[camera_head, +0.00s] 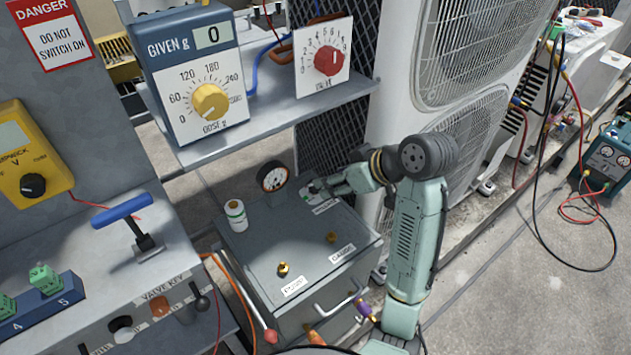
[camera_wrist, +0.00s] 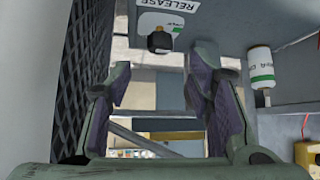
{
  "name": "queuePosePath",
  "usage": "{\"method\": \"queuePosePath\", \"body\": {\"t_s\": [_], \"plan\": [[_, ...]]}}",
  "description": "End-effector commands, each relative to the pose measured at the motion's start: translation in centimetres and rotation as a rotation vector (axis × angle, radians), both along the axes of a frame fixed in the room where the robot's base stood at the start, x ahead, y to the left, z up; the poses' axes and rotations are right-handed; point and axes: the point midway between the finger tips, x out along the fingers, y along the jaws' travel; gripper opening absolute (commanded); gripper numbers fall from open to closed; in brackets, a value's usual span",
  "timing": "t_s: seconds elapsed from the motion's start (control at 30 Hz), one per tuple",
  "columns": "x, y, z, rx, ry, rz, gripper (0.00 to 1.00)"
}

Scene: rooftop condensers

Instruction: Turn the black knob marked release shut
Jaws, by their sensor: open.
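The black knob (camera_wrist: 158,40) stands by the white RELEASE label (camera_wrist: 178,18), which reads upside down in the wrist view. In the head view the label (camera_head: 325,206) shows at the back right of the grey box top (camera_head: 265,235), and my gripper largely covers the knob there. My gripper (camera_wrist: 160,72) is open, with one finger on each side of the picture. The knob appears in the gap between the fingers, toward the top, and nothing is held. My gripper also shows low over the box top in the head view (camera_head: 322,186). I cannot tell whether a finger touches the knob.
A gauge (camera_head: 272,177) and a white canister (camera_head: 236,215) stand left of the gripper. Brass fittings (camera_head: 283,268) stand at the box front. A shelf with a red-knob panel (camera_head: 323,58) hangs above. A condenser unit (camera_head: 430,90) stands close at the right.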

Motion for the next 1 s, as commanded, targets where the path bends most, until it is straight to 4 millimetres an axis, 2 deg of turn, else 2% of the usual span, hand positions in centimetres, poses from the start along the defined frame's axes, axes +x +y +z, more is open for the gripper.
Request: {"method": "queuePosePath", "body": {"t_s": [0.2,0.4,0.77,1.0], "plan": [[2.0,2.3,-3.0,0.002,0.003,0.001,0.47],[3.2,3.5,-4.7,0.001,0.001,0.0,0.47],[3.6,3.8,-5.2,0.0,-0.001,-0.001,0.47],[3.6,3.8,-5.2,0.0,-0.001,-0.001,0.33]]}}
